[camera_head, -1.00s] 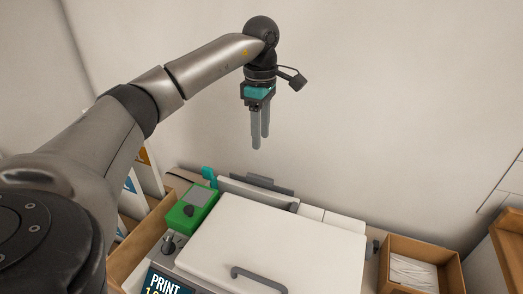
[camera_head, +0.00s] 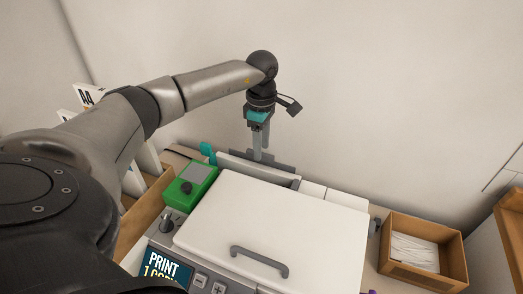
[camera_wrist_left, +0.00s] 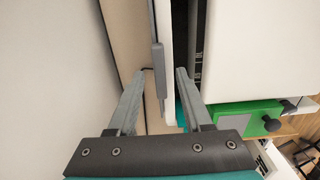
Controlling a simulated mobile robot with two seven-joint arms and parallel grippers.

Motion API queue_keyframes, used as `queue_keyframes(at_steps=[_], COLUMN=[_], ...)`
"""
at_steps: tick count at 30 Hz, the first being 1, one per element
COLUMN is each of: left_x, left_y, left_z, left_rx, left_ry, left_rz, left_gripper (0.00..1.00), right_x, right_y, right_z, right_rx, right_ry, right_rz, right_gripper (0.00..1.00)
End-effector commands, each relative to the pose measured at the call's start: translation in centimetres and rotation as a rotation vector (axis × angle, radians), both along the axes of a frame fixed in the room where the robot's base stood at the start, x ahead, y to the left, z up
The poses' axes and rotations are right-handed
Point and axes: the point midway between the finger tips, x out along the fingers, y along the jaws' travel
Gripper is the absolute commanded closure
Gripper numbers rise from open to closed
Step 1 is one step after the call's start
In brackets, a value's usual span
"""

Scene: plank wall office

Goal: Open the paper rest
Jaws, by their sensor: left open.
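The paper rest appears to be the upright pale panel (camera_head: 233,166) at the back of the white-lidded printer, with a dark grey tab (camera_head: 284,166) along its rear. In the left wrist view the panel (camera_wrist_left: 167,40) and the grey tab (camera_wrist_left: 158,70) run between my fingers. My left gripper (camera_head: 259,156) is open and points down at the panel's top edge. In the left wrist view the gripper (camera_wrist_left: 161,74) has one finger on each side of the panel, with gaps showing. Its fingertips are partly hidden in the head view. My right gripper is not in view.
The printer's white lid (camera_head: 270,225) is down, with a grey handle (camera_head: 259,262). A green box (camera_head: 190,184) with a knob stands at its left. A wooden tray of papers (camera_head: 421,240) sits at right. The wall (camera_head: 390,100) is close behind.

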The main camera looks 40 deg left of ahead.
Motion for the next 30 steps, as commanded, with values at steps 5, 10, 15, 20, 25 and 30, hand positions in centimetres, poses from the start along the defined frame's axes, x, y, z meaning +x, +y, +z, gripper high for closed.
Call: queue_keyframes(at_steps=[5, 10, 15, 20, 25, 30], left_x=[0.0, 0.0, 0.0, 0.0, 0.0, 0.0], left_y=[0.0, 0.0, 0.0, 0.0, 0.0, 0.0], left_z=[-1.5, -1.7, -1.7, -1.6, -1.6, -1.6], left_rx=[0.0, 0.0, 0.0, 0.0, 0.0, 0.0], left_ry=[0.001, 0.0, 0.0, 0.0, 0.0, 0.0], left_rz=[0.0, 0.0, 0.0, 0.0, 0.0, 0.0], left_gripper=[0.5, 0.5, 0.53, 0.71, 0.91, 1.0], right_x=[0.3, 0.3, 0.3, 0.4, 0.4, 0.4], right_y=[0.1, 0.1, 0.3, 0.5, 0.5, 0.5], right_z=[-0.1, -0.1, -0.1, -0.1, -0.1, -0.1], right_rx=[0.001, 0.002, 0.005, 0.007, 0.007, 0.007], right_ry=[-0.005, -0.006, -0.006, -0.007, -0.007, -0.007], right_rz=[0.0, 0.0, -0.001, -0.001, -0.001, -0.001], right_gripper=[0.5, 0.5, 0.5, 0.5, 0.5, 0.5])
